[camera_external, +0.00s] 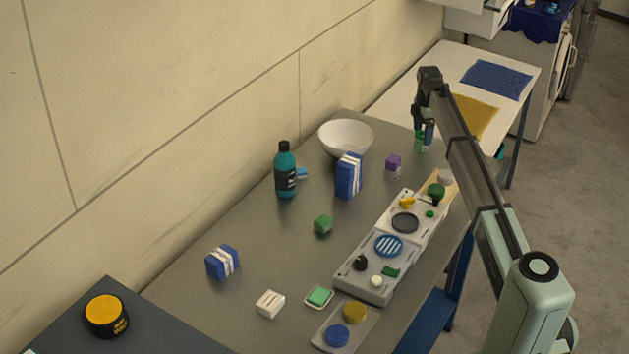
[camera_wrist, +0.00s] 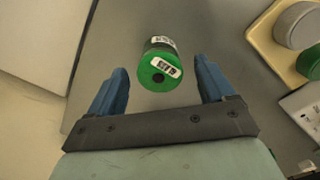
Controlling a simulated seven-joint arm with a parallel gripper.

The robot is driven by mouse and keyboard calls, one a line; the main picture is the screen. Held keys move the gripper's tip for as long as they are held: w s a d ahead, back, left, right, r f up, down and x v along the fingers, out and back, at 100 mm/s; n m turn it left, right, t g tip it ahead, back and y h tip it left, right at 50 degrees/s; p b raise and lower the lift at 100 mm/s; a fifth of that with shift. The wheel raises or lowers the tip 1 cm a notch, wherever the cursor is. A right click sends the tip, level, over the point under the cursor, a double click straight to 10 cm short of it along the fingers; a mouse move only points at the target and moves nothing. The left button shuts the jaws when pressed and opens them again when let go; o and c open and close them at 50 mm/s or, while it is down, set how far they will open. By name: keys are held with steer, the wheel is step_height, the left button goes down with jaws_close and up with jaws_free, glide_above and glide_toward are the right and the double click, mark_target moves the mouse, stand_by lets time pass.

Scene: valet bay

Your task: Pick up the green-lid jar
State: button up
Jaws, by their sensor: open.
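A jar with a green lid (camera_wrist: 157,72) shows in the wrist view, seen from its top end. Its lid carries a white label and a dark spot, and a pale label band shows on its side. My gripper (camera_wrist: 162,78) is open, with a blue finger on each side of the jar in this picture and visible gaps between. I cannot tell whether the fingers are down at its height. In the external view the green jar (camera_external: 420,143) is at the far end of the grey table, just below my gripper (camera_external: 425,130) and partly hidden by it.
Right of the jar, a tan tray (camera_wrist: 262,40) holds a grey round item (camera_wrist: 296,25) and another green-topped item (camera_wrist: 312,64). A purple-topped item (camera_external: 393,162), blue box (camera_external: 349,177) and white bowl (camera_external: 346,136) stand nearby. The table edge is close.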

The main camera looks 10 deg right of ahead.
mark_target(422, 134)
steer(key=shift+a+f, duration=0.15)
steer(key=shift+f, duration=2.2)
steer(key=shift+c, duration=0.3)
steer(key=c, duration=1)
steer(key=shift+r, duration=0.15)
steer(key=shift+c, duration=0.2)
